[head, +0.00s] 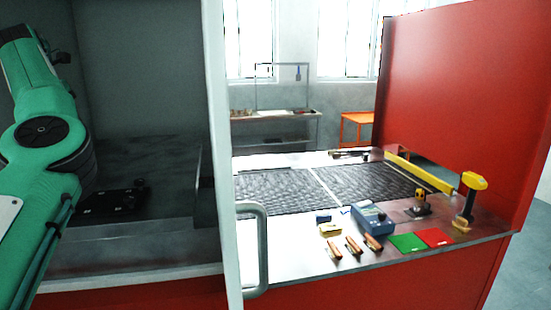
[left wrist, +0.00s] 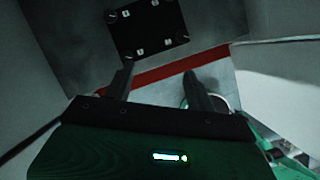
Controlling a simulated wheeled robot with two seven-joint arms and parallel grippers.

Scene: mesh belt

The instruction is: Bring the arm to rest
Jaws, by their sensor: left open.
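My green left arm (head: 45,150) comes in from the left in the head view, in front of a grey, walled recess. Its gripper is hidden there. In the left wrist view my left gripper (left wrist: 159,84) shows two dark fingers spread apart with nothing between them. A black plate (left wrist: 148,28) with small knobs at its corners lies beyond the fingertips, apart from them. It seems to be the dark plate (head: 112,203) on the recess floor in the head view. My right gripper is in neither view.
A pale upright panel (head: 222,120) with a handle (head: 262,250) stands right of my arm. Beyond it, a metal bench holds dark mesh (head: 275,192), a blue meter (head: 372,219), green and red cards, and a yellow tool (head: 471,190). A red wall (head: 460,90) bounds the right.

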